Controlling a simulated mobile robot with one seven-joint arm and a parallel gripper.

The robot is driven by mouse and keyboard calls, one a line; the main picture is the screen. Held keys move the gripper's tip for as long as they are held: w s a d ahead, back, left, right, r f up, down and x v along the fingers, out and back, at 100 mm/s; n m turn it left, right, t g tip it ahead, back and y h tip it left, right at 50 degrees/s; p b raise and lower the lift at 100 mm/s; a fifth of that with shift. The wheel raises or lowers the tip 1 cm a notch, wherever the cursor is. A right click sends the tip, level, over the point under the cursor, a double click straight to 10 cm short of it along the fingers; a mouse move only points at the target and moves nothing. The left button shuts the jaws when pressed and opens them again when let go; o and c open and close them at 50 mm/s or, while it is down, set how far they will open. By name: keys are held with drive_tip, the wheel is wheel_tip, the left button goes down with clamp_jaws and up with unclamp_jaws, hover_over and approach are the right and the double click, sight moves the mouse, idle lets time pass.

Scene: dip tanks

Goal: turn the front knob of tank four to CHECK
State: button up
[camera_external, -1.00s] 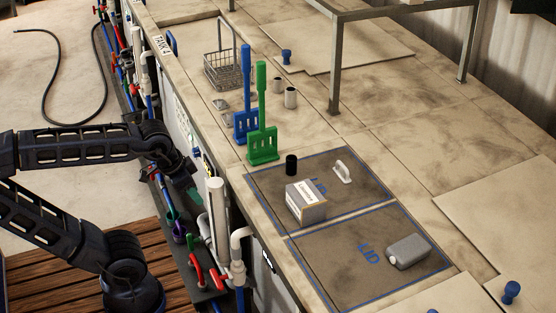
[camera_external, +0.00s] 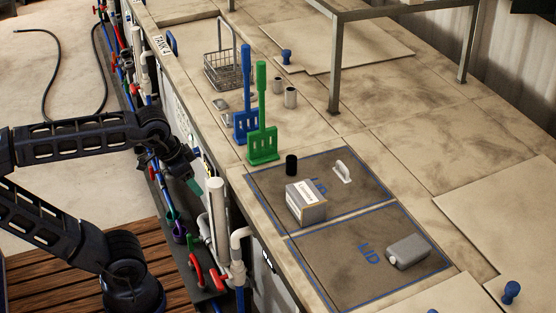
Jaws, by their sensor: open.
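The tank row's front face runs down the middle of the picture, left of the pale worktop. A "TANK 4" label (camera_external: 163,46) sits on the top edge at the upper left. A white printed panel (camera_external: 178,110) shows on the front face below it. My gripper (camera_external: 194,170) is open at the front face, beside the pipes and left of the green paddle. Its fingers are small and dark, and I cannot tell whether they touch anything. I cannot make out the front knob or its setting; my arm hides part of the front face.
White pipes (camera_external: 217,222) and red valve handles (camera_external: 194,270) stand along the front, close to my arm. Blue (camera_external: 245,100) and green paddles (camera_external: 262,120), a wire basket (camera_external: 222,68) and a box (camera_external: 306,202) stand on top.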

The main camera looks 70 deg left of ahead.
drive_tip(key=w+a+r+n+h, duration=0.2)
drive_tip(key=w+a+n+h, duration=0.4)
drive_tip(key=w+a+n, duration=0.5)
drive_tip(key=w+a+n+t+h, duration=0.1)
drive_tip(key=w+a+n+t, duration=0.3)
drive_tip(key=a, duration=0.9)
drive_tip(key=s+a+f+n+t+y, duration=0.1)
drive_tip(key=s+a+n+t+y, duration=0.35)
drive_tip(key=a, duration=1.25)
drive_tip(key=s+a+n+t+y, duration=0.1)
drive_tip(key=s+a+n+t, duration=0.5)
drive_tip(key=a, duration=1.1)
drive_tip(key=g, duration=0.1)
approach(196, 152)
drive_tip(key=w, duration=0.7)
drive_tip(key=shift+w+a+f+n, duration=0.35)
drive_tip(key=shift+w+f+n, duration=0.05)
drive_tip(key=shift+f+n, duration=0.1)
